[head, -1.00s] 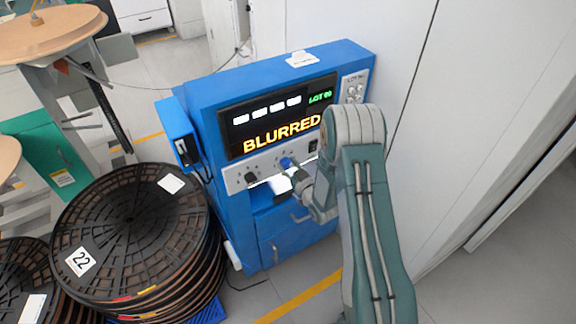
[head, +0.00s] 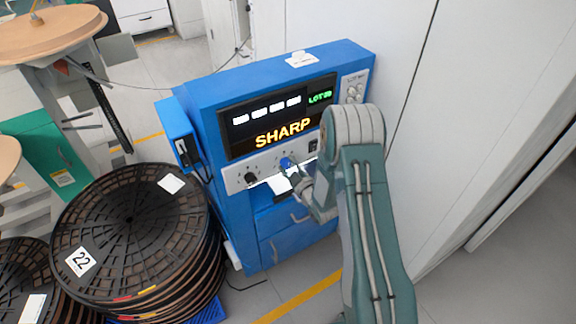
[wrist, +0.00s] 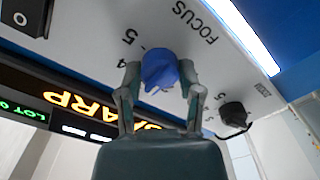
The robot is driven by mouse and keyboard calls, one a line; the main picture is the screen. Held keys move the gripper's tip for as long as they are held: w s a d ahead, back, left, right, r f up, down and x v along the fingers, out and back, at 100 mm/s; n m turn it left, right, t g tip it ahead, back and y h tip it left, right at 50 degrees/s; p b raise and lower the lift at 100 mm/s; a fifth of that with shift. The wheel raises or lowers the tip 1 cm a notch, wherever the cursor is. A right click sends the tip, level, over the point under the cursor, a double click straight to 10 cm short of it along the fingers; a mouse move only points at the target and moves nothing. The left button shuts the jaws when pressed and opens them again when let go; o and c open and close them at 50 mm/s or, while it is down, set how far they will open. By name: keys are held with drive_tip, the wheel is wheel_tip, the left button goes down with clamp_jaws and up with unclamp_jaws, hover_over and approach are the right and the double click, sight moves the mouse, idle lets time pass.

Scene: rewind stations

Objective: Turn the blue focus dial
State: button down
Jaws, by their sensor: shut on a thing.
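The blue focus dial (head: 286,162) sits on the white control strip of the blue machine (head: 270,65), below its screen. In the wrist view the dial (wrist: 160,70) is between the two fingers of my gripper (wrist: 159,84), under the printed word FOCUS, which appears upside down. The fingers are closed on its two sides. The screen (head: 282,132) reads SHARP in yellow letters, with LOT 20 or similar in green at its upper right. In the head view my arm partly covers the right side of the machine.
A black knob (wrist: 234,115) is on the same strip, near the focus dial. A black switch (wrist: 27,16) is on its other side. A tall stack of black reels (head: 125,230) stands left of the machine, and white cabinet panels (head: 390,40) stand to its right.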

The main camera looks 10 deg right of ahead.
idle(0.4)
drive_tip(key=shift+c, duration=1.3)
unclamp_jaws()
drive_tip(key=shift+a, duration=0.15)
drive_tip(key=v, duration=1.2)
drive_tip(key=shift+w, duration=0.1)
